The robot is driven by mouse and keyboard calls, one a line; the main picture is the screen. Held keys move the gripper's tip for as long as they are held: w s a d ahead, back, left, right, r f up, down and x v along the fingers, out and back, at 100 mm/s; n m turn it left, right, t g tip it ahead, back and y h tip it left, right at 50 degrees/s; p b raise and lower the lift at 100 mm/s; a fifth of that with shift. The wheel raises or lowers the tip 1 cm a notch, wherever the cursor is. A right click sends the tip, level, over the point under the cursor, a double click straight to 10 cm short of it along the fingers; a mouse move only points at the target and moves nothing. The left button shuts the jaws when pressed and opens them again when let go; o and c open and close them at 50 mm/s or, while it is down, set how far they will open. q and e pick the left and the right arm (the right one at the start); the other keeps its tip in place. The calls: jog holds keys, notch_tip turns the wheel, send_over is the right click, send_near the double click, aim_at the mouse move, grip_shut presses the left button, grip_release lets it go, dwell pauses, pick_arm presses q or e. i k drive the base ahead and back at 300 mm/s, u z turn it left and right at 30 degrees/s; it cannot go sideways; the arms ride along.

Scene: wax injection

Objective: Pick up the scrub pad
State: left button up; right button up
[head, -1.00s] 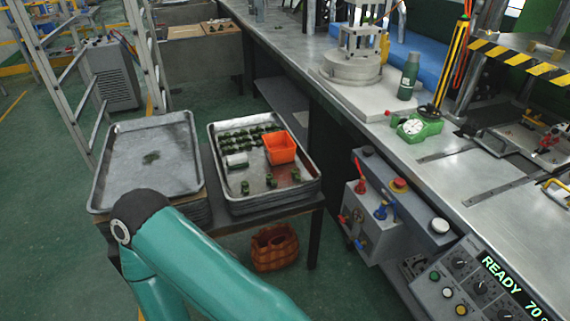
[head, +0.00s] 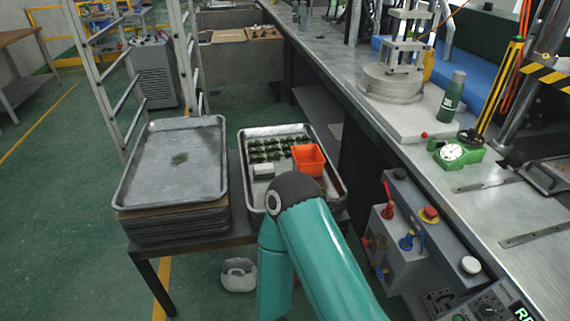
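I cannot tell for certain which thing is the scrub pad. A small white and green block (head: 263,171) lies at the left side of the right-hand metal tray (head: 243,192), in front of rows of small dark green parts (head: 270,150). Neither of my grippers is in view.
An orange bin (head: 308,160) sits in the right-hand tray. A pale container (head: 238,275) stands on the floor below. The long workbench (head: 480,215) on the right holds a green gauge device (head: 458,152) and a green bottle (head: 452,97).

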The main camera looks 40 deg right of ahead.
aim_at(262, 170)
jog(key=z, duration=0.45)
jog(key=i, duration=1)
jog(key=z, duration=0.2)
